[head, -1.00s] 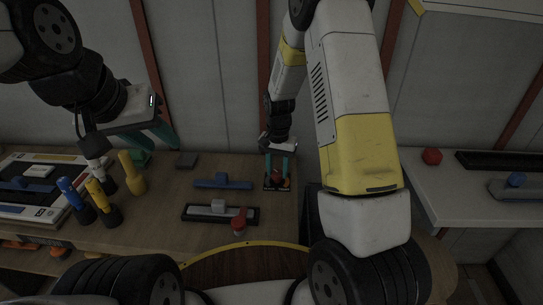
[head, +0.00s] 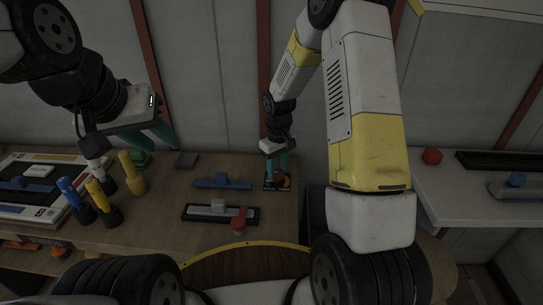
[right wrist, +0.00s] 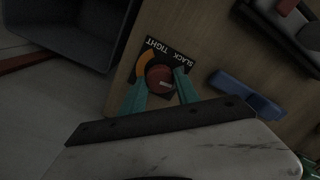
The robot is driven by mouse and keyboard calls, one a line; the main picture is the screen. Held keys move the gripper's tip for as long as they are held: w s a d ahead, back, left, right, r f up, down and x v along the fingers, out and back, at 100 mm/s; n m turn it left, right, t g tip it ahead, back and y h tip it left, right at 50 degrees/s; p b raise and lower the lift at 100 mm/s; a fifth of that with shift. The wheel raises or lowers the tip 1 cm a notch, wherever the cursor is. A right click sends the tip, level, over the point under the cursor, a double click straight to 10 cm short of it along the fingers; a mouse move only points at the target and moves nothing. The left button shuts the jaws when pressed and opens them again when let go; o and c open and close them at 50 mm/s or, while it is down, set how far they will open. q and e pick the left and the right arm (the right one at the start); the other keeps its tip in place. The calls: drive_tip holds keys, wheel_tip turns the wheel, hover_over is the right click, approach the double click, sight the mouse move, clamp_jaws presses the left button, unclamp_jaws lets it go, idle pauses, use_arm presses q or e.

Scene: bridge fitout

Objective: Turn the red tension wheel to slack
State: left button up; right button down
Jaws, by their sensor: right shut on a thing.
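The red tension wheel (right wrist: 158,76) sits on a small dark plate (right wrist: 183,60) lettered SLACK and TIGHT, with an orange arc on one side. A pale mark on the wheel points toward the right of the right wrist view. My right gripper (right wrist: 161,84) has its teal fingers on either side of the wheel, shut on it. In the head view this gripper (head: 281,175) reaches down to the plate at the desk's right edge, mostly hiding the wheel. My left gripper (head: 160,138) hangs over the back left of the desk, away from the wheel; its finger gap is unclear.
Blue and yellow handles (head: 100,195) stand at left. A dark bin (right wrist: 72,32) is beside the desk edge.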

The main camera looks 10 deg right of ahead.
sight(277, 172)
drive_tip(key=n, duration=0.4)
drive_tip(key=shift+w+n, duration=0.1)
drive_tip(key=shift+n, duration=1.6)
drive_tip(key=c, duration=0.9)
unclamp_jaws()
wheel_tip(277, 172, up, 8)
drive_tip(key=shift+f, duration=0.1)
